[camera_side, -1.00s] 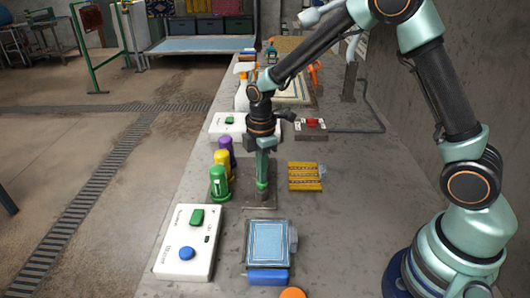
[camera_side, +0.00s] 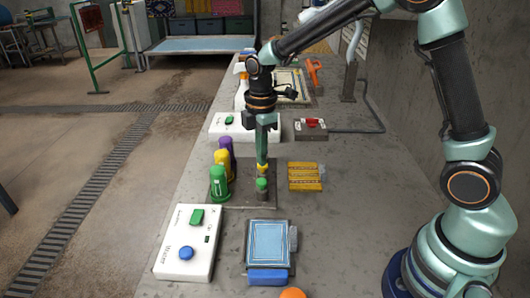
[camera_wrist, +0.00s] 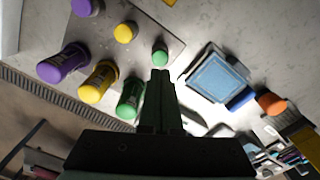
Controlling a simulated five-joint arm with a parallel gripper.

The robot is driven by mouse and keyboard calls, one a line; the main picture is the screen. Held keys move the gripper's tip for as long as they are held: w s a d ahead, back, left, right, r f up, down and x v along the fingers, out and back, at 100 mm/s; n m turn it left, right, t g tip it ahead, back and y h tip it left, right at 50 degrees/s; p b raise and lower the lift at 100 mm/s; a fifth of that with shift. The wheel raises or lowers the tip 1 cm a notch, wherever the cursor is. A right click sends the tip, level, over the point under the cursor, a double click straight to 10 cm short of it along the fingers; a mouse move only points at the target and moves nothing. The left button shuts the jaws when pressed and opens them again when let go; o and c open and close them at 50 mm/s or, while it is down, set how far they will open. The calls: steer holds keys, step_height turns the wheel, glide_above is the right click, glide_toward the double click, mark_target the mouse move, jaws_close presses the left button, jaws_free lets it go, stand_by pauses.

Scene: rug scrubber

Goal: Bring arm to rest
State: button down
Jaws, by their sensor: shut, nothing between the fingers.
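My gripper (camera_side: 262,160) points down above the bench, its fingers together with nothing between them. It is just above and behind a short green-topped peg (camera_side: 262,184) on a dark plate (camera_side: 236,201); a yellow-topped peg (camera_side: 262,169) shows right at the fingertips. In the wrist view the closed fingers (camera_wrist: 160,76) end just below the green-topped peg (camera_wrist: 160,56). I cannot tell whether they touch anything. The arm is still stretched out over the bench.
Green (camera_side: 219,182), yellow (camera_side: 224,160) and purple (camera_side: 226,146) bottles stand left of the gripper. A white button box (camera_side: 170,262) and a blue-topped block (camera_side: 269,243) are nearer.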

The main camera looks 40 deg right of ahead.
steer(key=s+d+r+m+t, duration=0.2)
steer(key=s+r+m, duration=0.4)
steer(key=s+m, duration=0.1)
steer(key=s+d+r+m+t, duration=0.2)
steer(key=s+r+m+t, duration=0.1)
steer(key=s+r+m, duration=0.4)
steer(key=shift+s+d+m+t, duration=0.15)
steer(key=shift+d+m+t, duration=0.15)
steer(key=shift+m, duration=0.2)
